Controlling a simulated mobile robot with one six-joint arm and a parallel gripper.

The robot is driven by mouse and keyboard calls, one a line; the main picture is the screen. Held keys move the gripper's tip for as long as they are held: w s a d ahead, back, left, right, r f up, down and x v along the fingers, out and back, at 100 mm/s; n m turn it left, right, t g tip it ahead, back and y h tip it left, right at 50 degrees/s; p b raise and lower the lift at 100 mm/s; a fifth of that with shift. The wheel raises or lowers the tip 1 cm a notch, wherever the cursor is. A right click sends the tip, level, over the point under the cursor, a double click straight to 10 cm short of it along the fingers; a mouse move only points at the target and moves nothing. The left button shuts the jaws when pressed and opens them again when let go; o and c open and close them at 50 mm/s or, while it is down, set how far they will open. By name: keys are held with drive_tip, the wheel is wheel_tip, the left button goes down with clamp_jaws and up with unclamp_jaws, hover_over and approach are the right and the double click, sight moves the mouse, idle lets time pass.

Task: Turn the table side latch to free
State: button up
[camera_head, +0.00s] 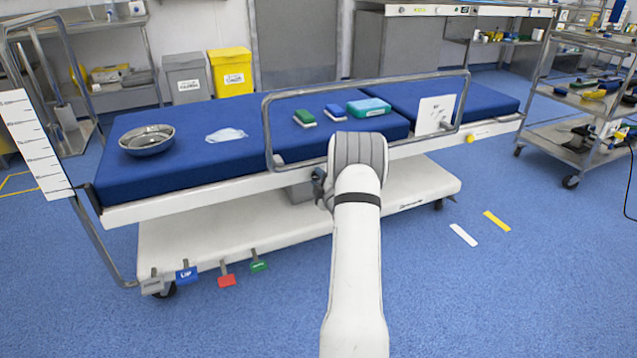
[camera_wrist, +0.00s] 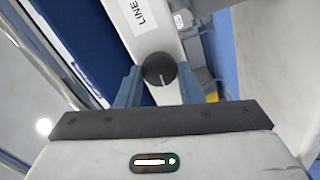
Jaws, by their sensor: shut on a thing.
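A round black knob (camera_wrist: 159,69) with a white pointer line sits on the table's white side rail (camera_wrist: 152,32) in the wrist view. The line points toward the lower part of that picture. My gripper (camera_wrist: 160,78) has its two blue-grey fingers on either side of the knob and is shut on it. In the head view my gripper (camera_head: 319,186) is at the near side of the operating table (camera_head: 210,188), mostly hidden behind my arm. The knob cannot be seen there. No marking for free or locked is readable.
A metal side frame (camera_head: 266,130) rises from the table edge. A yellow knob (camera_head: 470,138) is further right on the rail. Coloured pedals (camera_head: 227,281) stick out below.

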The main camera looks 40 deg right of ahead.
drive_tip(key=shift+w+a+n, duration=0.1)
drive_tip(key=shift+a+n, duration=0.05)
drive_tip(key=shift+n, duration=0.35)
drive_tip(key=o, duration=0.8)
drive_tip(key=shift+w+f, duration=0.1)
drive_tip(key=shift+o, duration=0.8)
drive_tip(key=shift+s, duration=0.25)
drive_tip(key=shift+s, duration=0.3)
drive_tip(key=p+v, duration=0.2)
drive_tip(key=v, duration=0.5)
drive_tip(key=shift+p, duration=0.3)
